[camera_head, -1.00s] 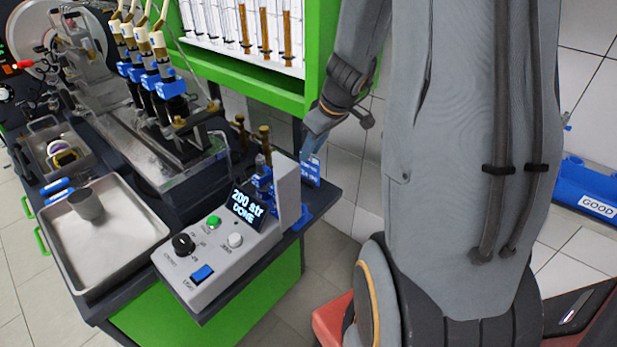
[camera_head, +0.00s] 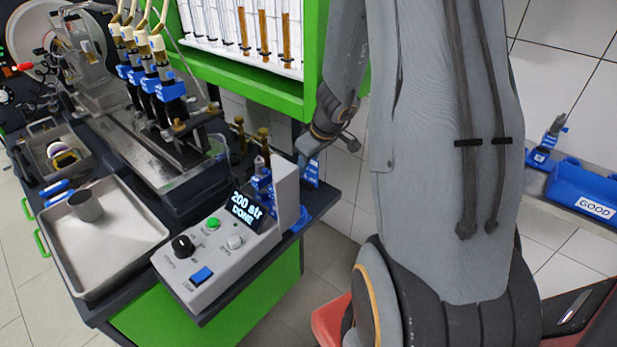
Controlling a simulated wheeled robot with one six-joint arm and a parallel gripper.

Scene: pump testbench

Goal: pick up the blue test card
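A small blue card-like piece (camera_head: 311,174) stands behind the right end of the white control box, at the bench's far right edge; it looks like the blue test card, but most of it is hidden. My gripper (camera_head: 304,158) reaches down from the upper right and its tip is right at the top of this piece. The fingers are dark and too small to tell whether they are open or shut, or whether they touch it.
The control box (camera_head: 222,250) reads "200 str DONE". A metal tray (camera_head: 120,245) holding a grey cup (camera_head: 86,206) is on its left. A green-framed cabinet (camera_head: 250,85) rises behind. A blue bin (camera_head: 585,190) labelled "GOOD" is at the right.

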